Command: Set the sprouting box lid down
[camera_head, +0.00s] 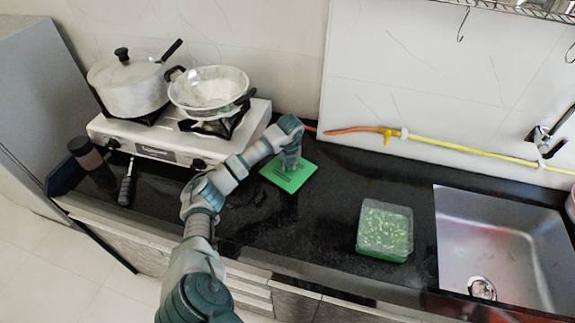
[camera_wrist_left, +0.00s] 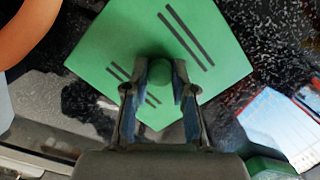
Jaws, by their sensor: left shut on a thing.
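The sprouting box lid (camera_head: 298,178) is a green square plate on or just above the black counter, right of the stove; the exact gap cannot be told. In the left wrist view the lid (camera_wrist_left: 215,50) shows dark slots and a round green knob (camera_wrist_left: 160,72). My left gripper (camera_head: 290,165) is over the lid, and in the wrist view its fingers (camera_wrist_left: 160,88) are shut on the knob. The sprouting box (camera_head: 385,230), with green sprouts inside, stands uncovered on the counter left of the sink. My right gripper is not in view.
A white gas stove (camera_head: 160,140) holds a lidded pot (camera_head: 130,88) and a wok (camera_head: 208,92). A dark bottle (camera_head: 86,154) stands at the left. A yellow hose (camera_head: 470,149) runs along the wall. The counter between lid and sprouting box is clear.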

